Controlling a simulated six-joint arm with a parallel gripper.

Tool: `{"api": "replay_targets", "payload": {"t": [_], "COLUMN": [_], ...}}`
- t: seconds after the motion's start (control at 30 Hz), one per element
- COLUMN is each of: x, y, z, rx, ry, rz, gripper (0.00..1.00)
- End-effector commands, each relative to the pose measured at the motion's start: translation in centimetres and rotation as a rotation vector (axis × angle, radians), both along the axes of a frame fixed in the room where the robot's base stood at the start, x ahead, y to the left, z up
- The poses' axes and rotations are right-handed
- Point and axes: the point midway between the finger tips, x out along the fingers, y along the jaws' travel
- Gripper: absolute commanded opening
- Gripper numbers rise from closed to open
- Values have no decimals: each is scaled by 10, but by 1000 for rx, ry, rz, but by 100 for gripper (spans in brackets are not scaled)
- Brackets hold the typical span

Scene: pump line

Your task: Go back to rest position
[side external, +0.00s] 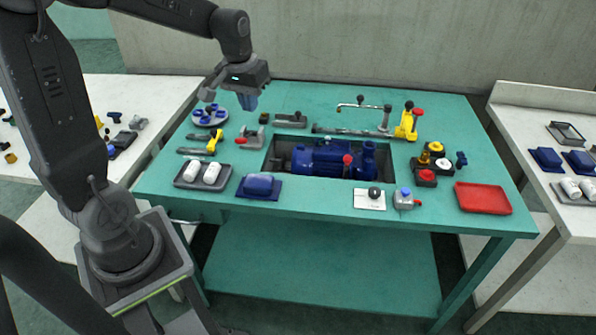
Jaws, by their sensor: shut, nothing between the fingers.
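My gripper (228,102) hangs above the back left corner of the green table (330,218), beside the round tray of blue parts. Its fingers point down and it is shut with nothing held. It is small in the side external view, and the fingertips partly overlap the things behind them. A blue pump (325,160) sits in the dark recess in the middle of the table, well to the right of my gripper.
A grey tray with white cylinders (179,183) and a blue block (258,186) lie at the front left. A red tray (483,197) lies at the right. Yellow-handled tools (407,122) and a tap-like fitting (362,106) stand at the back. White side tables (520,96) flank the green one.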

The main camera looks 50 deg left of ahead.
Motion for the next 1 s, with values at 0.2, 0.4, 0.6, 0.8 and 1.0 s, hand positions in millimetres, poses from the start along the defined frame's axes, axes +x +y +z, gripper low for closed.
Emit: {"api": "replay_targets", "payload": {"t": [0.2, 0.4, 0.6, 0.8, 1.0], "x": [-53, -106, -136, -142, -141], "y": [-85, -134, -153, -156, -156], "z": [44, 57, 56, 55, 55], "rx": [56, 86, 96, 97, 97], "ry": [-134, -244, -304, -314, -314], "rz": [-227, -403, -496, -513, -511], "gripper": [0, 0, 0, 0, 0]}}
